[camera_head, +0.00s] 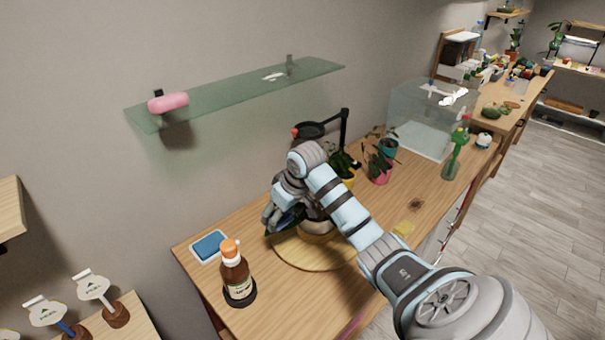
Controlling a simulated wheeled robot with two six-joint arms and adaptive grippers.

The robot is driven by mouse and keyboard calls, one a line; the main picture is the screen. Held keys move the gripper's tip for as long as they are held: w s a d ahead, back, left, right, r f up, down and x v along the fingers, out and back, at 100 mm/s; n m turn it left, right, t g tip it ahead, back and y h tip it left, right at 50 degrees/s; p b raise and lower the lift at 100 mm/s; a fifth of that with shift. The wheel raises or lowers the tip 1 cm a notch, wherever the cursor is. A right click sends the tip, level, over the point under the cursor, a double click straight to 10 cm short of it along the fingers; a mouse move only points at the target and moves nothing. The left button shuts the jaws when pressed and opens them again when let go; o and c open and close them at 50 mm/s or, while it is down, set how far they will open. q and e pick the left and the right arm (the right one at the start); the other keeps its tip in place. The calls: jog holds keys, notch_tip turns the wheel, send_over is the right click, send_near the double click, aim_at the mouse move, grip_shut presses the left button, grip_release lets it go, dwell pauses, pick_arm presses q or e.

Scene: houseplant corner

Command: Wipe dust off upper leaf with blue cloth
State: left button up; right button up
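A blue cloth (210,244), flat and folded-looking, lies on a white tray (197,258) at the left end of the wooden table. My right arm comes in from the lower right. Its gripper (272,222) is low over the round mat, pointing down and left, right of the tray. A dark leaf-like shape (289,221) shows at the fingers; whether they touch or hold it, I cannot tell. A beige pot (318,230) stands behind the arm on the round wooden mat (293,257), and most of its plant is hidden. My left gripper is not in view.
A brown bottle with an orange cap (236,275) stands at the table's front left. A glass shelf (240,90) with a pink object (168,102) hangs above. A magnifier lamp (344,127), small potted plants (379,165) and a glass tank (418,125) stand behind.

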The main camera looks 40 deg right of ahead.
jog(key=shift+a+f, duration=0.1)
jog(key=shift+a, duration=1.15)
jog(key=shift+d+f, duration=0.15)
jog(key=shift+d, duration=1.35)
jog(key=shift+d+r, duration=0.2)
jog(key=shift+d, duration=1.35)
jog(key=shift+d+r, duration=0.1)
jog(key=shift+d, duration=2.15)
jog(key=shift+d+r, duration=0.2)
jog(key=shift+r, duration=0.95)
notch_tip(320, 180, up, 6)
jog(key=shift+a+f, duration=0.1)
